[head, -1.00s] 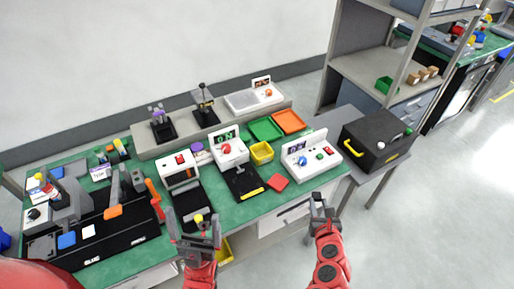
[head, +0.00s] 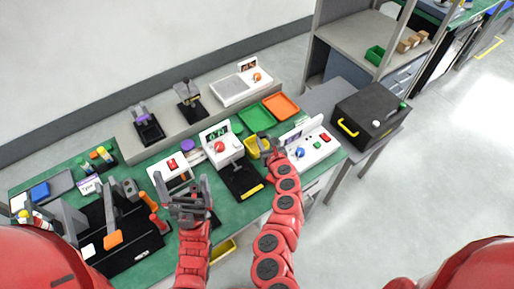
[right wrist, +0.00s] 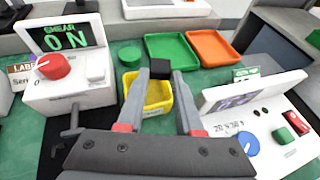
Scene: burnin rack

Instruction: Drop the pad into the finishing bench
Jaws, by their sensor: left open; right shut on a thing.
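My right gripper (head: 266,146) reaches over the yellow bin (right wrist: 155,92) on the green-topped bench (head: 232,208). In the right wrist view its fingers (right wrist: 160,80) are shut on a small dark block (right wrist: 160,69), which may be the pad. The block is in front of the bin's back part in that view; its height above the bin is hard to tell. My left gripper (head: 187,195) is open and empty, above the bench's front part. I cannot tell from any label which part is the finishing bench.
A green tray (right wrist: 172,50) and an orange tray (right wrist: 212,47) lie behind the bin. A white SHEAR box (right wrist: 66,68) reading ON stands left; a white box with a blue knob (right wrist: 248,142) stands right. A black case (head: 369,115) sits on the side table.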

